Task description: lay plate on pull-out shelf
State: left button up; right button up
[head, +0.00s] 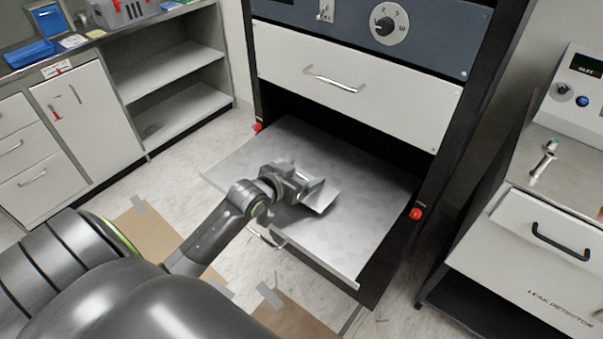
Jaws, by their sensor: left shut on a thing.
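The pull-out shelf (345,170) is a grey metal sheet drawn out from the dark rack below a white drawer. The plate (322,198) is a small, light metal square, over the front middle of the shelf. My left gripper (306,185) is shut on the plate and hides its left part. The plate looks slightly tilted; I cannot tell whether it touches the shelf. My right gripper is not in view.
Red knobs (415,214) sit at the rack's sides by the shelf. A white drawer (345,77) with a handle is above it. A leak detector cabinet (545,245) stands at the right. Open cabinet shelves (165,65) are at the back left. Much of the pull-out shelf is clear.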

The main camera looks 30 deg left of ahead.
pick_arm(q)
jog(key=shift+s+f, duration=0.2)
jog(key=shift+f, duration=0.3)
jog(key=o, duration=1.1)
jog(key=shift+s+f+b, duration=0.1)
jog(key=shift+f+b, duration=0.1)
jog(key=shift+b, duration=0.1)
jog(key=shift+r, duration=0.2)
jog(key=v, duration=0.4)
jog(key=r+p+v, duration=0.1)
jog(key=v, duration=0.7)
jog(key=shift+w+r, duration=0.2)
jog(key=shift+w, duration=0.1)
jog(key=shift+d, duration=0.1)
